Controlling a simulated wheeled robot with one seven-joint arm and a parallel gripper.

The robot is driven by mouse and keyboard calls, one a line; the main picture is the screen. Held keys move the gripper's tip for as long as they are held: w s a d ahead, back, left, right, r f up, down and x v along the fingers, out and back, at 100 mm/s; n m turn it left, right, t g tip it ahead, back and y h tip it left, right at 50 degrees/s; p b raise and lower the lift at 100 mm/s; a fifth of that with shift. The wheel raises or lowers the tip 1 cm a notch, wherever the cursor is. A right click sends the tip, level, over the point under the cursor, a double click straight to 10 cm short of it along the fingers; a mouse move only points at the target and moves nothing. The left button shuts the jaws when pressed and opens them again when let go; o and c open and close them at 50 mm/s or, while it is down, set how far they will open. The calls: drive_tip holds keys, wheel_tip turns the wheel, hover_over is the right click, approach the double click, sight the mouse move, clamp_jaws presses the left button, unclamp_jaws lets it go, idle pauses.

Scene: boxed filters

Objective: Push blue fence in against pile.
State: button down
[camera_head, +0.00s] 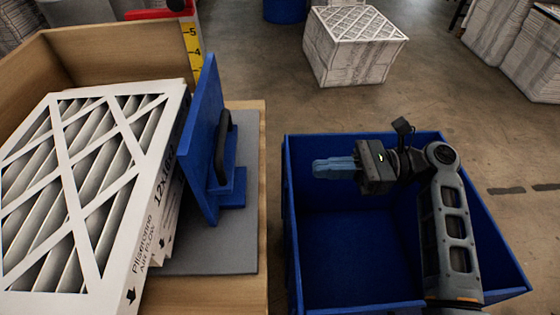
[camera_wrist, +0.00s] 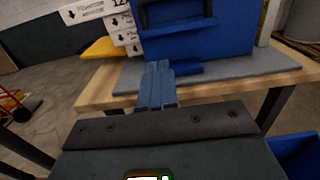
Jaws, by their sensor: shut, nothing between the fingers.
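The blue fence (camera_head: 205,145) is an upright panel with a black handle (camera_head: 223,146) and a small foot, standing on a grey mat at the right of the filter pile. The pile (camera_head: 90,190) is a stack of white-framed filters on the wooden table, with its top filter facing up. The fence stands close along the pile's right side; I cannot tell whether they touch throughout. My gripper (camera_head: 320,168) is shut and empty, right of the fence and apart from it, over the blue bin. In the wrist view the shut fingers (camera_wrist: 157,88) point towards the fence (camera_wrist: 195,35).
The blue bin (camera_head: 290,230) stands open and empty right of the table (camera_head: 262,200). The grey mat (camera_head: 240,240) lies under the fence. A yellow ruler (camera_head: 192,50) stands behind the fence. Another filter stack (camera_head: 355,60) stands on the floor behind.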

drive_tip(key=a+p, duration=0.1)
drive_tip(key=a, duration=1.3)
drive_tip(key=shift+w+p, duration=0.25)
drive_tip(key=shift+p, duration=0.05)
